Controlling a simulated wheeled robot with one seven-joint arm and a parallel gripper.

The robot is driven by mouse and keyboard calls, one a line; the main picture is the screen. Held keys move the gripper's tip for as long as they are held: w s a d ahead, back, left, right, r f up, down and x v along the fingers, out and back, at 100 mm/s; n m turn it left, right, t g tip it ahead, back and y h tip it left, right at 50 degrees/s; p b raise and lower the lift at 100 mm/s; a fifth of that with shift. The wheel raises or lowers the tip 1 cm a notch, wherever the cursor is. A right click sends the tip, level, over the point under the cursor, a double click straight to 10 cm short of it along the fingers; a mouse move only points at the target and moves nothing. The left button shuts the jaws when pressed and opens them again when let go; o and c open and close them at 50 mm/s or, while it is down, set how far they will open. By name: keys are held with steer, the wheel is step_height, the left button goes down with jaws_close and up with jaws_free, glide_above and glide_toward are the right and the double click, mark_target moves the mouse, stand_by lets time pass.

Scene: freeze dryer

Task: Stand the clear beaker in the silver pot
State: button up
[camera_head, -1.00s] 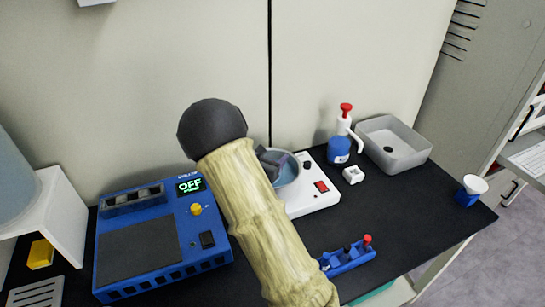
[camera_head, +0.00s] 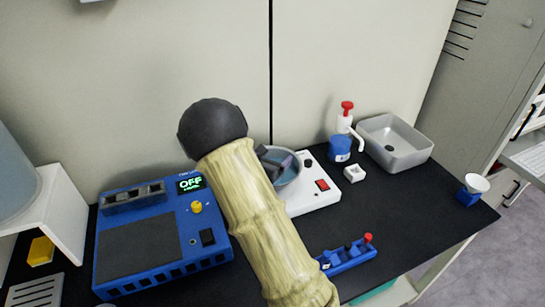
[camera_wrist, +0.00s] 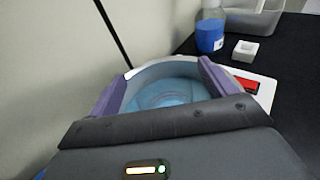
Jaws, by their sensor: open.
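The silver pot (camera_head: 291,171) sits on a white hot plate (camera_head: 317,192) at the back middle of the bench. Its rim also shows in the wrist view (camera_wrist: 240,86). Inside it, between my fingers, is a clear bluish round shape with rings (camera_wrist: 165,94), which looks like the beaker. I cannot tell clearly where its walls end or whether it rests on the pot's floor. My gripper (camera_head: 277,160) is open over the pot, with its purple fingers on either side of this shape. My arm hides the pot's left part in the head view.
A blue device with an OFF display (camera_head: 163,236) stands left of the pot. To the right are a blue bottle with a red top (camera_head: 341,146), a small white block (camera_head: 354,174) and a grey basin (camera_head: 396,143). A blue rack (camera_head: 346,257) lies near the front edge.

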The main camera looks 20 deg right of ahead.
steer(key=r+v, duration=0.1)
steer(key=v, duration=1.1)
steer(key=s+d+f+m+g+y, duration=0.2)
steer(key=s+m+g, duration=0.35)
steer(key=s, duration=0.25)
steer(key=s+d+f+m+g+y, duration=0.2)
steer(key=s+d+m+g, duration=0.15)
steer(key=s+m, duration=0.35)
steer(key=s+a+r+m+t+y, duration=0.1)
steer(key=s+a+r+m+y, duration=0.1)
steer(key=a+m+y, duration=0.6)
steer(key=s+m, duration=0.1)
steer(key=m, duration=0.4)
steer(key=shift+s+a+t, duration=0.25)
steer(key=shift+a+t, duration=0.05)
steer(key=shift+a, duration=0.1)
steer(key=shift+m, duration=0.25)
